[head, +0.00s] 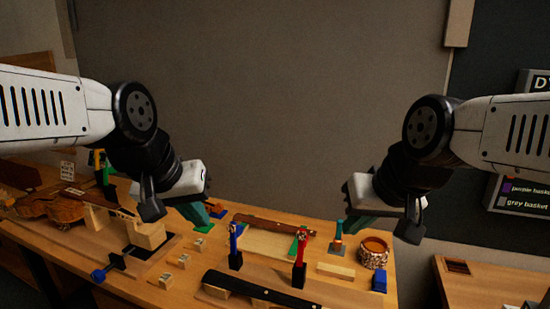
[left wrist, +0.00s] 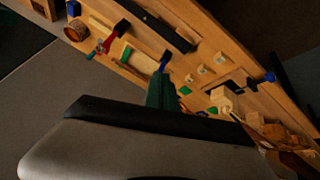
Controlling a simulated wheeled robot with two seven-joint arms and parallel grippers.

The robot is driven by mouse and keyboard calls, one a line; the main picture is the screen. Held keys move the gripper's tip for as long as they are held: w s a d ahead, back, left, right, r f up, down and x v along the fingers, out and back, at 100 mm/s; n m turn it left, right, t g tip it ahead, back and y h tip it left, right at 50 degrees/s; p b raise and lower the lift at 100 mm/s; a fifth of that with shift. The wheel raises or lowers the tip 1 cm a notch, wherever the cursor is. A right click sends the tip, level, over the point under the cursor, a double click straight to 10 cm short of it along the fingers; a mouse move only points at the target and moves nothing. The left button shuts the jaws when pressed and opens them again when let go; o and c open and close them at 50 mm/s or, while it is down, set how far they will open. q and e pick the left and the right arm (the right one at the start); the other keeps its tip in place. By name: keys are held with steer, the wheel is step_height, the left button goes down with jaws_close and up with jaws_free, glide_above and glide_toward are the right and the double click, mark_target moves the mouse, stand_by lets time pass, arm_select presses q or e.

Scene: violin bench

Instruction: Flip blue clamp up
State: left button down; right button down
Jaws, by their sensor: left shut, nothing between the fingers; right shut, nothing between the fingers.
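The blue clamp (head: 234,242) stands on a small black base near the middle of the bench, its slim blue handle roughly upright. It also shows in the left wrist view (left wrist: 163,62), just beyond my fingertips. My left gripper (head: 196,214) is shut and empty, above the bench to the left of the blue clamp and apart from it. Its green fingers also show in the left wrist view (left wrist: 162,92). My right gripper (head: 356,221) is shut and empty, above the right part of the bench, well apart from the blue clamp.
A red clamp (head: 299,262) stands right of the blue one. A long black piece (head: 262,289) lies in front. A brown bowl (head: 374,251), a blue block (head: 379,279) and a green-handled tool (head: 338,238) are at right. A violin body (head: 62,208) lies at left.

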arm_select(q)
steer(key=shift+s+f+m, duration=0.2)
steer(key=shift+s+m, duration=0.1)
steer(key=shift+s, duration=0.2)
steer(key=c, duration=1.9)
jaws_free()
steer(key=shift+s+f+t, duration=0.1)
steer(key=shift+s+t, duration=0.05)
steer(key=shift+t, duration=0.15)
steer(key=shift+c, duration=0.2)
steer(key=o, duration=0.4)
steer(key=shift+m, duration=0.3)
steer(key=shift+o, duration=1.3)
steer(key=w+m+g, duration=0.1)
steer(key=w+g, duration=0.2)
steer(key=w, duration=0.8)
steer(key=shift+d+f, duration=0.3)
steer(key=shift+d, duration=0.1)
steer(key=m+g+y, duration=0.2)
steer(key=g, duration=0.1)
glide_toward(239, 226)
steer(key=shift+s+f, duration=0.25)
steer(key=shift+s, duration=0.05)
steer(key=shift+w+d+f, duration=0.15)
steer(key=shift+w+f, duration=0.1)
steer(key=shift+f, duration=0.2)
step_height(239, 226, down, 7)
steer(key=shift+f, duration=0.25)
jaws_close()
